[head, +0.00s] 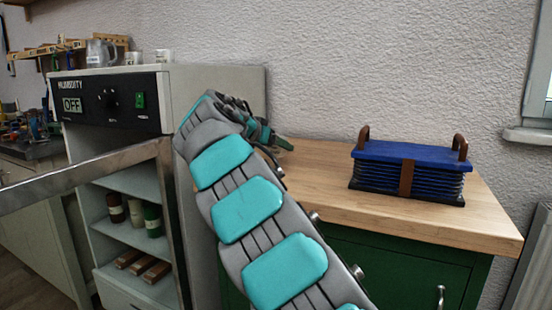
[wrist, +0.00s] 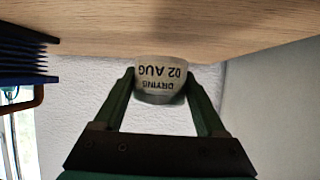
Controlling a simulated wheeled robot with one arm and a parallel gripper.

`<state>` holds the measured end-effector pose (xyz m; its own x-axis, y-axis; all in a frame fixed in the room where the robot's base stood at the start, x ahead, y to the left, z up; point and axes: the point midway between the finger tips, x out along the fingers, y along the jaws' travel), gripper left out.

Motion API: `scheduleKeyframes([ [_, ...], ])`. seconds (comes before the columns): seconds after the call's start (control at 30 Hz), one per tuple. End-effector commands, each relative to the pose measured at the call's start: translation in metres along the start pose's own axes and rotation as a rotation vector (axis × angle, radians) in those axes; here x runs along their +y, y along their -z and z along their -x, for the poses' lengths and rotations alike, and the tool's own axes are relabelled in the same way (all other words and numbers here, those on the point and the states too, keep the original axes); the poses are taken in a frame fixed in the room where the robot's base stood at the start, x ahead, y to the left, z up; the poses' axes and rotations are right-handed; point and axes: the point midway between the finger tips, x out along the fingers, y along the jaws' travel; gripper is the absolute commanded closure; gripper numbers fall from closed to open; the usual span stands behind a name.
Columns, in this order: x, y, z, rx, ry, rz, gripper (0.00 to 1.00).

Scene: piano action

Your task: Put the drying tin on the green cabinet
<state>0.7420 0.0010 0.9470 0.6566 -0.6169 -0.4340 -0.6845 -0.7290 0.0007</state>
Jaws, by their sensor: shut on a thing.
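The drying tin (wrist: 160,77) is a small pale tin with a dark printed label reading "DRYING 02 AUG", upside down in the wrist view. My gripper (wrist: 160,86) has its two green fingers on either side of it, shut on it. The tin is at the wooden top of the green cabinet (head: 400,262); whether it touches the wood I cannot tell. In the head view my gripper (head: 272,138) is over the left back part of this top, and the tin is hidden by my arm.
A blue ribbed stack with brown handles (head: 410,172) stands on the right of the wooden top, with bare wood in front of it. Left is a humidity cabinet (head: 112,100) marked OFF, with mugs (head: 134,58) on top and jars (head: 135,213) inside.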

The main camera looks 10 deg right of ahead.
Motion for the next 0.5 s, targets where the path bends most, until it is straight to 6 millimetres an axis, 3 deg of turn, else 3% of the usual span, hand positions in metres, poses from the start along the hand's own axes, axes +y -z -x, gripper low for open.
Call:
scheduleKeyframes([
  [0.5, 0.001, -0.032, -0.016, -0.001, -0.004, 0.001, 0.87],
])
